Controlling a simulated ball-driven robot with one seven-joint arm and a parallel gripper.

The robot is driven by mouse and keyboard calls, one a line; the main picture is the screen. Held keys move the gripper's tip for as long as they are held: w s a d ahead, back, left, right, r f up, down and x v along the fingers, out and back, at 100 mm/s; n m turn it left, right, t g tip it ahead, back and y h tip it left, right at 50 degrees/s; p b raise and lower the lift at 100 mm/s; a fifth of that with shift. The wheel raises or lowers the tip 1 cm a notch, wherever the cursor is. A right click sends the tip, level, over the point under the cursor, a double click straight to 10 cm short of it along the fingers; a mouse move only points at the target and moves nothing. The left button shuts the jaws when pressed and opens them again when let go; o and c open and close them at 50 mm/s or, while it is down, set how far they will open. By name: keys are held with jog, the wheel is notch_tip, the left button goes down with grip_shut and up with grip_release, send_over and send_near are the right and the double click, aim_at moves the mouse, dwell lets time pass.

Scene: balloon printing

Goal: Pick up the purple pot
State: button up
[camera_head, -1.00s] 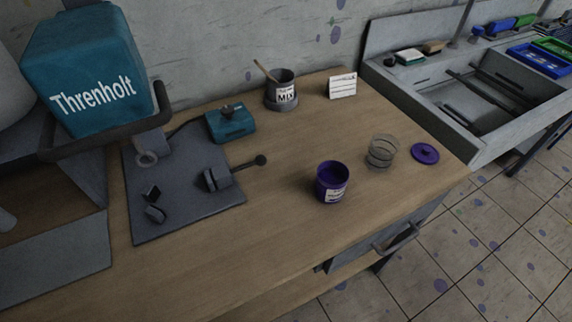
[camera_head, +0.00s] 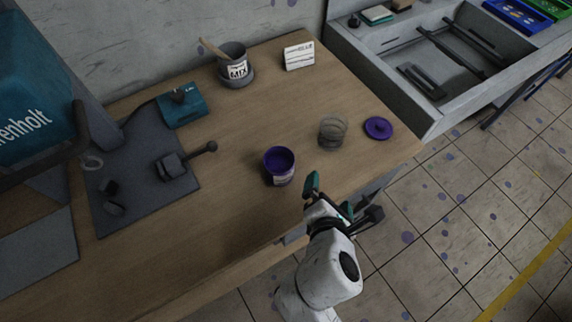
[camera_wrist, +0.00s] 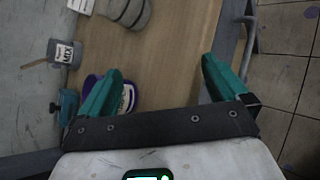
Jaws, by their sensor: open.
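The open purple pot (camera_head: 279,168) stands upright on the wooden bench, with a pale label on its front side. Its purple lid (camera_head: 378,128) lies apart to the right. My gripper (camera_head: 328,196) has teal fingers and is at the bench's front edge, to the right of the pot and apart from it in the head view. In the wrist view, my gripper (camera_wrist: 162,70) has its fingers spread wide with nothing between them. The purple pot (camera_wrist: 128,98) is partly hidden behind the left finger there.
A see-through ringed cup (camera_head: 332,132) stands between pot and lid. A grey MIX pot (camera_head: 235,66), a white card (camera_head: 299,56) and a teal box (camera_head: 182,106) stand behind. A dark mat (camera_head: 140,205) with metal parts lies left. Bare wood surrounds the purple pot.

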jog(key=a+n+y, duration=0.1)
jog(key=a+n, duration=0.2)
jog(key=s+a+n+t, duration=0.1)
jog(key=a+n, duration=0.2)
jog(key=a+r+n+t+y, duration=0.1)
jog(key=a+n, duration=0.2)
jog(key=shift+s+a+n+y, duration=0.3)
jog(key=shift+s, duration=0.05)
jog(key=shift+a+n, duration=0.35)
jog(key=shift+n, duration=0.05)
send_near(279, 158)
jog(key=shift+w+a+f, duration=0.25)
jog(key=shift+w+f, duration=0.15)
jog(key=shift+f, duration=0.1)
jog(key=shift+x, duration=3)
jog(key=shift+d+r, duration=0.15)
jog(key=shift+r, duration=0.05)
jog(key=c, duration=1.1)
jog(key=shift+r, duration=0.1)
